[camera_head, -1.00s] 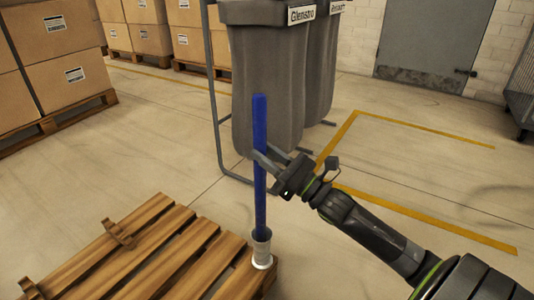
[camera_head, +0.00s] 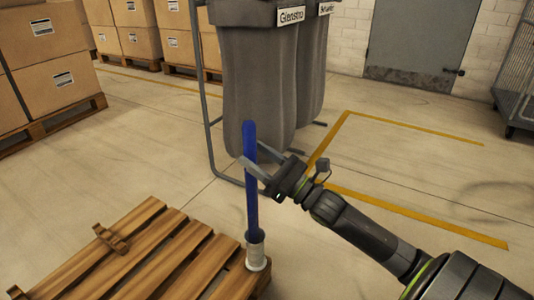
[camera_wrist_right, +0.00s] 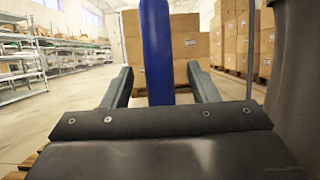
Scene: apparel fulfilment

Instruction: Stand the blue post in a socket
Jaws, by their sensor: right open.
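The blue post (camera_head: 251,200) stands nearly upright in the head view. Its lower end is inside a pale, ring-like socket (camera_head: 256,263) at the right corner of the wooden pallet (camera_head: 150,262). My right gripper (camera_head: 250,157) comes in from the right at the post's upper part. Its fingers are open, one on each side of the post. In the right wrist view the post (camera_wrist_right: 157,50) shows between the spread fingers, with a gap on both sides. The post's bottom end is hidden in the socket. My left gripper is not in view.
Brown brackets (camera_head: 110,240) sit on the pallet's left side. Grey bins (camera_head: 258,85) in a metal frame stand behind the post. Stacked cartons (camera_head: 50,60) are at the back left. A wire cage (camera_head: 515,85) is at the far right. The floor on the right is mostly clear.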

